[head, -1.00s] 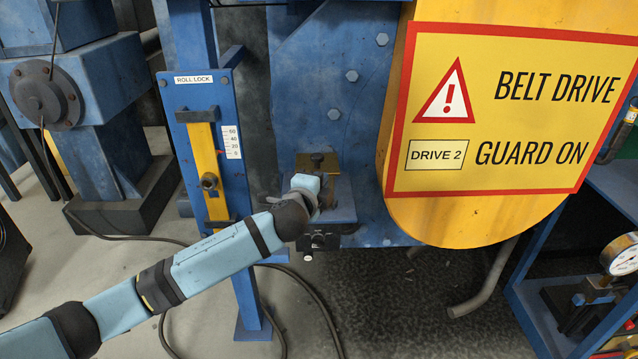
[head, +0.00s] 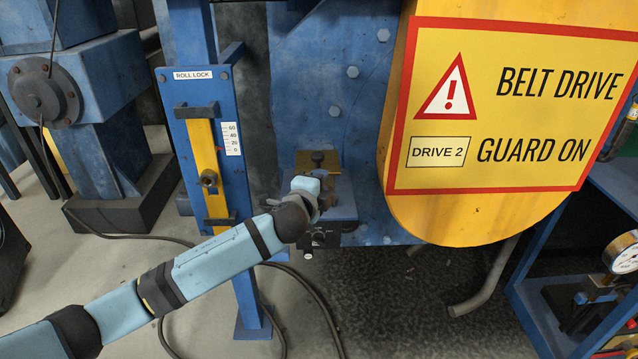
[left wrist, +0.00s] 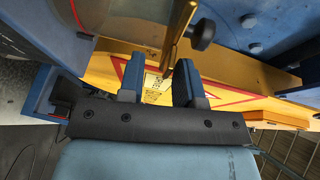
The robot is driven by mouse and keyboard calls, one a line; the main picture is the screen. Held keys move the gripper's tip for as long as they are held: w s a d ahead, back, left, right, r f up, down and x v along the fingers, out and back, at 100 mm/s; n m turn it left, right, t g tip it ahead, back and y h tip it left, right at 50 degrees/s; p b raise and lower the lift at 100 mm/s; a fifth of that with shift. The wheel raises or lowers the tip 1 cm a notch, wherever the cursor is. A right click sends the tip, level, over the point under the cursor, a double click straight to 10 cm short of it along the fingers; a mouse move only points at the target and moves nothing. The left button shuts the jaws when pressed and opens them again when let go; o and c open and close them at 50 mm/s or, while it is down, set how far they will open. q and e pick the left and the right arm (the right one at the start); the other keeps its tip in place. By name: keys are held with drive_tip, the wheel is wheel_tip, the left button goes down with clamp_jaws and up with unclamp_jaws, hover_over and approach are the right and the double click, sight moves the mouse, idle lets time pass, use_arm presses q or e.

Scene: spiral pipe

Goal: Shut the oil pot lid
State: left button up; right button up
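The oil pot (head: 332,160) looks like a small brass-coloured block with a dark knob on top, on a blue bracket against the blue machine. Its lower front is hidden behind my left gripper (head: 325,195), which is right in front of it. In the left wrist view a brass piece, seemingly the lid (left wrist: 178,28), stands nearly edge-on with a dark round knob (left wrist: 203,34) on its right. My left gripper (left wrist: 158,80) has its two dark fingers apart and nothing clearly between them. The brass piece's lower end is close to the right fingertip; I cannot tell whether they touch. My right gripper is out of view.
The yellow belt guard (head: 440,215) with its warning sign (head: 510,105) is close on the right. The blue roll lock post (head: 240,190) stands left of the pot. A black-knobbed fitting (head: 318,239) is below the bracket. A gauge (head: 622,252) is at far right.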

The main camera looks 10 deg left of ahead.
use_arm(q)
drive_tip(key=shift+r, duration=0.1)
drive_tip(key=v, duration=1.3)
drive_tip(key=shift+s, duration=0.4)
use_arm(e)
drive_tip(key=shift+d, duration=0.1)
use_arm(q)
drive_tip(key=s+a+f+n+g, duration=0.25)
drive_tip(key=s+f+n, duration=0.55)
drive_tip(key=s+f, duration=0.6)
drive_tip(key=s+a+f+n+g, duration=0.1)
drive_tip(key=s+f+n+g, duration=0.3)
drive_tip(key=s+f+n, duration=0.95)
wheel_tip(320, 180, up, 10)
drive_tip(key=a+m+t+p, duration=0.1)
drive_tip(key=m+p, duration=0.4)
drive_tip(key=p, duration=0.9)
drive_tip(key=shift+w+a+p, duration=0.25)
drive_tip(key=shift+w+p, duration=0.1)
drive_tip(key=shift+w, duration=0.15)
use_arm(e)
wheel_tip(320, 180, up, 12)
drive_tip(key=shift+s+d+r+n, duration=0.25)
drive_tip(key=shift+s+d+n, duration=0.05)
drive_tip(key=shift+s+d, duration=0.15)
